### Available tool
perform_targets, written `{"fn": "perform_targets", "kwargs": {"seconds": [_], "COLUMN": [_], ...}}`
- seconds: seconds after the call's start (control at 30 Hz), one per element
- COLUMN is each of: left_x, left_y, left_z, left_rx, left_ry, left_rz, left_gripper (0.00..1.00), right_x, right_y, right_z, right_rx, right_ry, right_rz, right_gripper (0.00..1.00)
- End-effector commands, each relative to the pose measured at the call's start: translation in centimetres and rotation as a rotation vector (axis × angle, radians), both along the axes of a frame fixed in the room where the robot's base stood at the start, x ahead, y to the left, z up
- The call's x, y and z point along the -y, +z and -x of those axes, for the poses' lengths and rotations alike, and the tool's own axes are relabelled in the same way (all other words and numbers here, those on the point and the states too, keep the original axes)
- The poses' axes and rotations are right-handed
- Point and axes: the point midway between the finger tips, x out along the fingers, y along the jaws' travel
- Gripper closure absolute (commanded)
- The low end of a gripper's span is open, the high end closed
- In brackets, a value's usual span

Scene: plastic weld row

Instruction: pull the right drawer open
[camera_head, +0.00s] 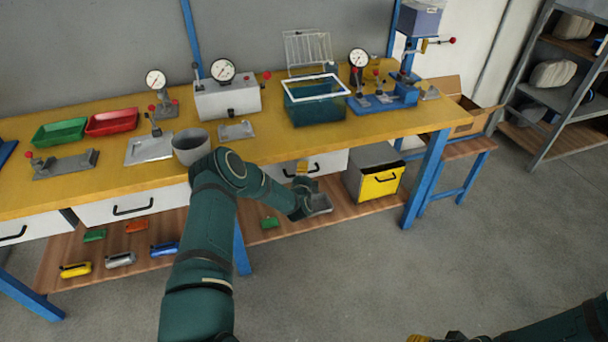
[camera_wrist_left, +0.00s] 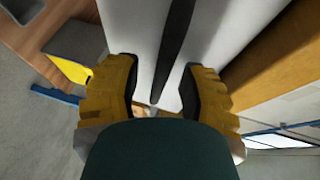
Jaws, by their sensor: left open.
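The right drawer (camera_head: 326,162) is a white front under the yellow bench top, right of my left arm. It looks shut, and its dark handle (camera_head: 290,172) is partly hidden by my left gripper (camera_head: 302,168). In the left wrist view the white drawer front (camera_wrist_left: 135,25) fills the upper middle. The dark handle bar (camera_wrist_left: 172,45) runs down between the yellow fingers of my left gripper (camera_wrist_left: 155,95), which are open. I cannot tell whether they touch it. My right gripper (camera_head: 436,338) shows only a yellow edge at the bottom.
A blue bench leg (camera_head: 427,178) is further right. Another white drawer (camera_head: 170,197) lies left. The floor in front is clear.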

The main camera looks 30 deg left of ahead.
Motion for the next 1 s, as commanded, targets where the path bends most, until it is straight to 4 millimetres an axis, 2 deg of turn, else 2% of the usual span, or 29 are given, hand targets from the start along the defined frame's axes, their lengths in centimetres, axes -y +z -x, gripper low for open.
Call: {"fn": "perform_targets", "kwargs": {"seconds": [0.07,0.1,0.2,0.57,0.77,1.0], "left_x": [0.0,0.0,0.0,0.4,2.0,4.8], "left_y": [0.0,0.0,0.0,0.1,0.2,0.2], "left_z": [0.0,0.0,0.0,0.2,1.4,3.8], "left_rx": [0.0,0.0,0.0,0.0,-0.004,-0.005], "left_ry": [0.0,0.0,0.0,-0.002,-0.007,-0.008], "left_rz": [0.0,0.0,0.0,0.0,-0.001,0.0], "left_gripper": [0.59,0.67,1.0,1.0,1.0,1.0], "right_x": [0.0,0.0,0.0,0.0,0.0,-0.1], "right_y": [0.0,0.0,0.0,0.2,0.9,2.1], "right_z": [0.0,0.0,0.0,0.0,0.2,0.4], "right_rx": [0.0,0.0,0.0,-0.001,-0.004,-0.009], "right_ry": [0.0,0.0,0.0,0.0,0.0,0.002], "right_rz": [0.0,0.0,0.0,0.0,-0.001,-0.002], "right_gripper": [0.53,0.53,0.53,0.53,0.53,0.53]}}
